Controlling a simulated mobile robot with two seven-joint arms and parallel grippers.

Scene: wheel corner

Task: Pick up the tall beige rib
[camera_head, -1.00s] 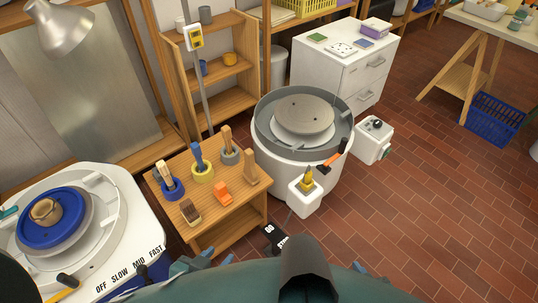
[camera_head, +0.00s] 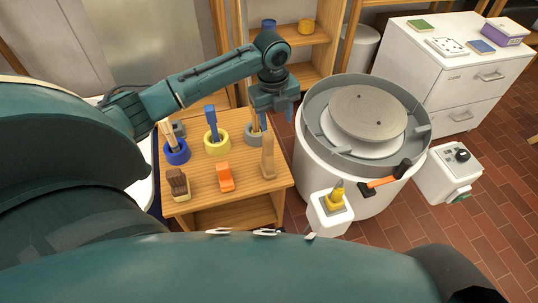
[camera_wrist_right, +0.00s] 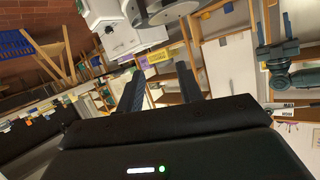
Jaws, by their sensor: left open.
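The tall beige rib (camera_head: 268,157) stands upright at the right front of the small wooden table in the head view. My left gripper (camera_head: 274,117) is open and points down above and behind the rib, over the grey pot (camera_head: 253,134) with wooden tools. It appears apart from the rib, and its fingers partly cover the pot's tools. My right gripper (camera_wrist_right: 160,84) shows in the right wrist view with its fingers apart and nothing between them.
A blue pot (camera_head: 176,154) and a yellow pot (camera_head: 216,146) hold tools. An orange piece (camera_head: 225,178) and a brown brush (camera_head: 178,184) sit at the table's front. The pottery wheel (camera_head: 364,122) stands close on the right.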

